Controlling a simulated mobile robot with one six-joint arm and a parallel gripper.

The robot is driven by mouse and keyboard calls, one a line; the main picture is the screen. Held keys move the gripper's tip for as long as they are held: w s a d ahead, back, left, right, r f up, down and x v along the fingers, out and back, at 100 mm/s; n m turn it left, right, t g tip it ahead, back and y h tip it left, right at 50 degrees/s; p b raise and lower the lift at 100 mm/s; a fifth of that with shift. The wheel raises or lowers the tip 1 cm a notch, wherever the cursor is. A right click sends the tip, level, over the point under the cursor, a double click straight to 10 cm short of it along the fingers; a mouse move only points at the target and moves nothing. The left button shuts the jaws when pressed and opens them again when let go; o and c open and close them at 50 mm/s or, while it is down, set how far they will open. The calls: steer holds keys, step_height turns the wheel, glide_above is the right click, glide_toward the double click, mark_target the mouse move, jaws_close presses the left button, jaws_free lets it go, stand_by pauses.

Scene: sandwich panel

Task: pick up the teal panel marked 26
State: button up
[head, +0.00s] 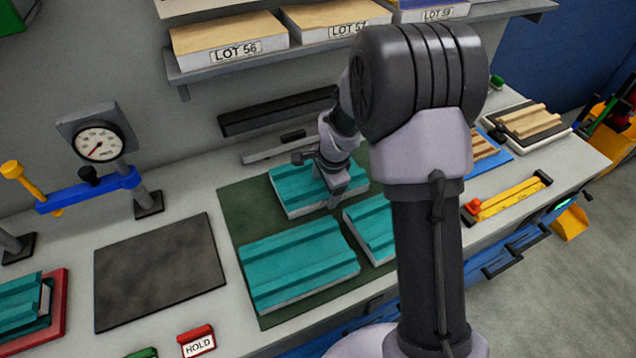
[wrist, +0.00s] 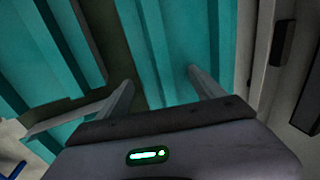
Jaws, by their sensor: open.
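Three teal ribbed panels lie on a dark green mat (head: 236,205): a back panel (head: 290,192), a larger front-left panel (head: 297,262) and a right panel (head: 366,225) partly hidden by my arm. No number 26 is readable on any of them. My gripper (head: 338,192) is over the right end of the back panel, pointing down. In the wrist view my gripper (wrist: 160,80) is open, with a teal panel (wrist: 170,40) showing between and beyond its fingers. Whether the fingers touch it I cannot tell. Another teal panel (wrist: 40,60) lies to the left.
A red tray (head: 60,305) with teal pieces and a dark grey mat (head: 158,270) lie on the left. Black and grey bars (head: 280,112) lie behind the panels, below a shelf (head: 240,65) with lot boxes.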

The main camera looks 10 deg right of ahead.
steer(key=shift+r, duration=0.1)
steer(key=shift+s, duration=0.15)
jaws_close()
